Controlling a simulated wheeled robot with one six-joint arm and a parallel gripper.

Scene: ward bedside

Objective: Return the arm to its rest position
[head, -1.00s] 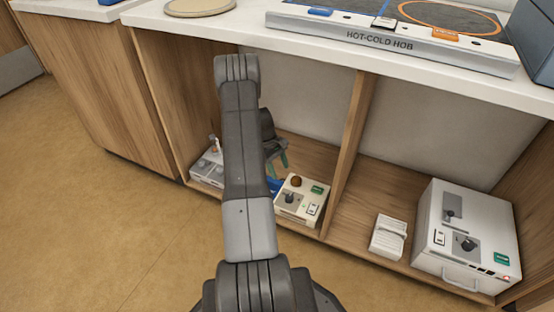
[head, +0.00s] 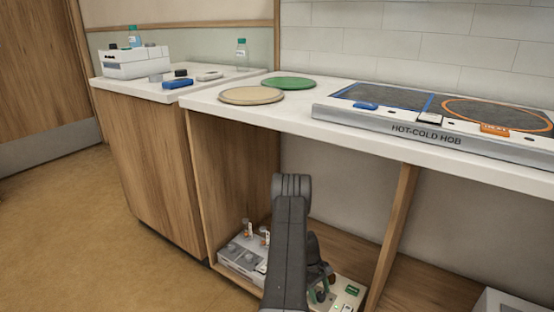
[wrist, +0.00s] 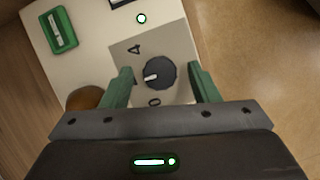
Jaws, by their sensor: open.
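My arm reaches forward and down into the open shelf under the counter in the head view. My gripper (wrist: 160,85) shows in the wrist view with its two green fingers apart and nothing held between them. Between and beyond the fingers is a dark round knob (wrist: 159,73) on a grey dial plate, on the cream box (wrist: 75,70). I cannot tell whether the fingers touch the box. In the head view the gripper (head: 322,288) is partly hidden behind my arm, at the cream box (head: 350,291).
A grey-white device (head: 240,258) with small bottles stands left of my arm in the shelf. A wooden divider (head: 392,235) stands to the right. The counter edge (head: 260,118) overhangs the shelf, with the hot-cold hob (head: 400,137) on top. Floor at left is clear.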

